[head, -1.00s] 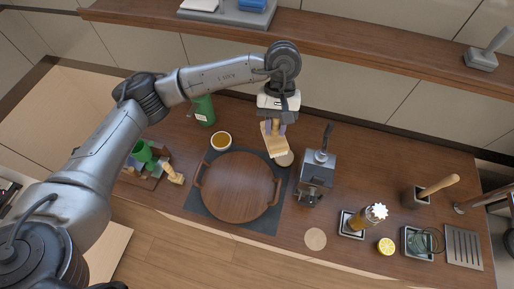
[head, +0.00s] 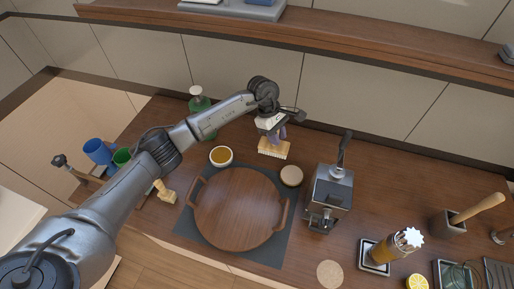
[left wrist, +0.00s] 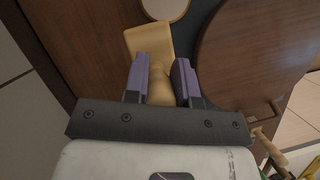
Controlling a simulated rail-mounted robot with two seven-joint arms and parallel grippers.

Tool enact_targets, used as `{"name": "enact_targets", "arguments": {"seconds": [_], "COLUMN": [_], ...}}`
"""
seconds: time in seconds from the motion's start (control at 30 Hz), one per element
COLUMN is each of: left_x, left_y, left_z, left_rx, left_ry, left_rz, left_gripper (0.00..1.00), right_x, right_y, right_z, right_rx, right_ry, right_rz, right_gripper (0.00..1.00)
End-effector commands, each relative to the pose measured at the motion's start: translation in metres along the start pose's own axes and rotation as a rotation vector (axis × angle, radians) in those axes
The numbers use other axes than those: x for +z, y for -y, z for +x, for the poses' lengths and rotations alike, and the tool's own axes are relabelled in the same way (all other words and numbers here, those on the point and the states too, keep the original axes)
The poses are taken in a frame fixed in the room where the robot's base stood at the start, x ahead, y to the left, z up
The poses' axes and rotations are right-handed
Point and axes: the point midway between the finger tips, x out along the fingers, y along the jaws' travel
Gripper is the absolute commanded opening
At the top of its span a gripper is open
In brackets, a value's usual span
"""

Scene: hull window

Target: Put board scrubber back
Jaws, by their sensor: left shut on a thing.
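The board scrubber (head: 274,149) is a pale wooden block brush with a knob handle. My left gripper (head: 277,136) is shut on its handle. In the head view the scrubber is toward the back of the counter, behind a small round coaster. I cannot tell whether its underside touches the counter. The left wrist view shows the scrubber's pale block (left wrist: 149,38) beyond the purple fingers (left wrist: 160,82), with the handle between them. My right gripper is not in view.
A round wooden tray board (head: 238,207) lies on a dark mat. An amber-filled bowl (head: 221,156), green bottle (head: 199,112) and round coaster (head: 291,176) are nearby. A grey grinder-like machine (head: 329,195) stands right. Another pale wooden brush (head: 164,191) stands left. The back counter right of the scrubber is clear.

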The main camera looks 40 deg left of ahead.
Motion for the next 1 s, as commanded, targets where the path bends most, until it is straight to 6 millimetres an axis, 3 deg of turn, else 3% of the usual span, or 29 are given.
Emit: {"name": "enact_targets", "arguments": {"seconds": [0.1, 0.33, 0.67, 1.0], "left_x": [-0.026, -0.061, -0.073, -0.087], "left_y": [0.010, 0.022, 0.026, 0.026], "left_z": [0.003, 0.010, 0.017, 0.049], "left_rx": [-0.001, -0.002, 0.000, -0.001], "left_ry": [0.000, 0.001, 0.002, 0.003], "left_rz": [-0.004, 0.000, 0.003, 0.002], "left_gripper": [0.00, 0.00, 0.00, 0.00], "right_x": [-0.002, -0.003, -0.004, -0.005], "right_y": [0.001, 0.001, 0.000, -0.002], "right_z": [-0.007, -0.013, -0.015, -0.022], "right_rx": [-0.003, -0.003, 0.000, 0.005], "right_ry": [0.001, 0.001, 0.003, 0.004], "right_rz": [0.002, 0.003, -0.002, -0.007], "right_gripper": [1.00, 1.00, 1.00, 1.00]}}
